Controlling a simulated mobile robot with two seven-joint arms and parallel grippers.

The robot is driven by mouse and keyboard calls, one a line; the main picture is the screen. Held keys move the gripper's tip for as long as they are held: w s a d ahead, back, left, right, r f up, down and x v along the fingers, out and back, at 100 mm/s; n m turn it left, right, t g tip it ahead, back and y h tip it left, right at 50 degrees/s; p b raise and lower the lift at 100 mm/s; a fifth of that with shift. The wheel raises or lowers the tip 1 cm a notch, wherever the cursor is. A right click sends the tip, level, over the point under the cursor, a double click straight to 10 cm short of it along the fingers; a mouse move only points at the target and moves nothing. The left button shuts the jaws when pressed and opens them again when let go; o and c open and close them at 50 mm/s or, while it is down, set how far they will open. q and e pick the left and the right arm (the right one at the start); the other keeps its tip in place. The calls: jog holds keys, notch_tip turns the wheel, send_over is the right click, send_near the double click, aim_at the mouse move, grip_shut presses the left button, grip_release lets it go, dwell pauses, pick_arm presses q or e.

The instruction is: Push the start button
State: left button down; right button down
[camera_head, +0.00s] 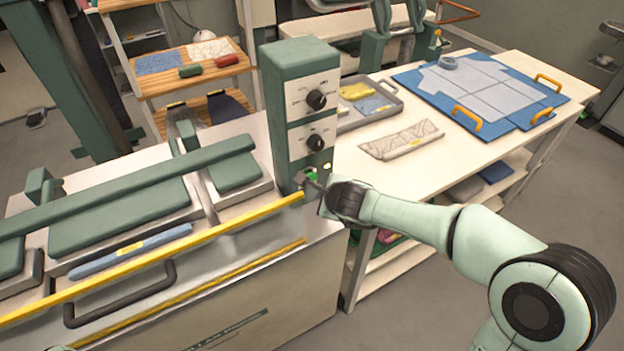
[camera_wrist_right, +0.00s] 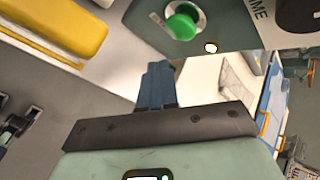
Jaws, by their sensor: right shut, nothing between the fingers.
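The green start button (camera_head: 311,173) sits low on the front of the dark green control column (camera_head: 292,62), below two black knobs. It shows larger in the right wrist view as a round green button (camera_wrist_right: 183,22) in a pale ring, with a small lit lamp (camera_wrist_right: 211,47) beside it. My right gripper (camera_head: 308,185) is shut and empty, just below the button in the head view. In the right wrist view its closed fingers (camera_wrist_right: 158,68) lie below and left of the button, with a visible gap in the picture. My left gripper is not in view.
A long yellow bar (camera_head: 160,258) runs along the front of the press, ending close to my right gripper. Open floor lies at the far right.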

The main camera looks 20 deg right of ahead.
jog(key=s, duration=0.3)
jog(key=shift+d, duration=0.15)
dwell(0.9)
